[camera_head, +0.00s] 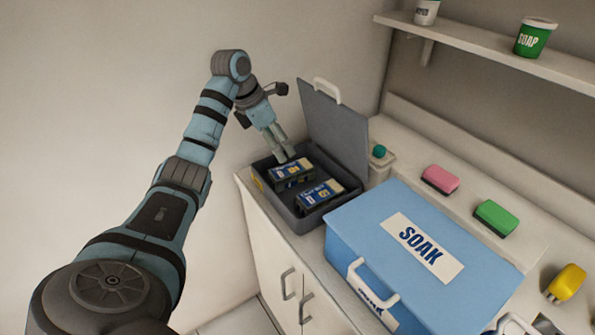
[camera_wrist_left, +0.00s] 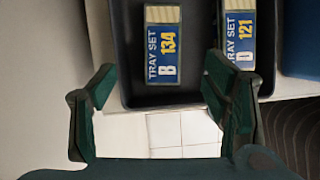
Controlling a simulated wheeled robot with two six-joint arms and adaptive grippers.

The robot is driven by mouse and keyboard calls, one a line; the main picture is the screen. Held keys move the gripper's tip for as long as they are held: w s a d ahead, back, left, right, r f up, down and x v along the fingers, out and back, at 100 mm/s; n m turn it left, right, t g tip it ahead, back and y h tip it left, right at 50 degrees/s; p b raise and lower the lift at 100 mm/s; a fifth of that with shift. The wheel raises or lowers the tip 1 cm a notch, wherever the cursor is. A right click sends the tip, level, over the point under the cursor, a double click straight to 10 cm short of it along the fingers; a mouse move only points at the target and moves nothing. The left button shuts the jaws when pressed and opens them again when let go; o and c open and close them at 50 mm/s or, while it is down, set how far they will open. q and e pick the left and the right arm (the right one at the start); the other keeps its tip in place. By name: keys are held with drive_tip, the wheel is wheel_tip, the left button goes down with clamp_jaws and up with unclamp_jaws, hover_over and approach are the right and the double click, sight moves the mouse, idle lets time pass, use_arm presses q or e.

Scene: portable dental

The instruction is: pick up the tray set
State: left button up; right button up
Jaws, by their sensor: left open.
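Two dark blue tray sets with yellow and white labels lie in an open dark grey case (camera_head: 262,184). My left gripper (camera_head: 284,153) is open, over the far left part of the case. In the left wrist view its fingers (camera_wrist_left: 160,72) stand apart, with "B 134" beyond the gap. My right gripper is not in view.
The case lid (camera_head: 335,130) stands upright behind it. A large blue "SOAK" box (camera_head: 365,222) stands beside the case. Pink (camera_head: 440,179) and green (camera_head: 496,217) sponges lie on the ledge. A shelf (camera_head: 480,42) hangs above. A wall is on the left.

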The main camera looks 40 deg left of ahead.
use_arm(q)
hover_over(291, 168)
drive_tip(key=s, duration=0.2)
drive_tip(key=f, duration=0.5)
drive_tip(key=shift+s+a, duration=0.1)
drive_tip(key=shift+s, duration=0.1)
drive_tip(key=x, duration=0.4)
drive_tip(key=b+x, duration=0.1)
drive_tip(key=x, duration=0.1)
drive_tip(key=shift+w+a, duration=0.25)
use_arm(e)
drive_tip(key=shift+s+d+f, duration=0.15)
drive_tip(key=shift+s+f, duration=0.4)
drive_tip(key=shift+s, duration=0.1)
use_arm(q)
drive_tip(key=shift+c, duration=0.6)
drive_tip(key=c, duration=1.3)
drive_tip(key=shift+c, duration=0.2)
drive_tip(key=shift+r, duration=0.15)
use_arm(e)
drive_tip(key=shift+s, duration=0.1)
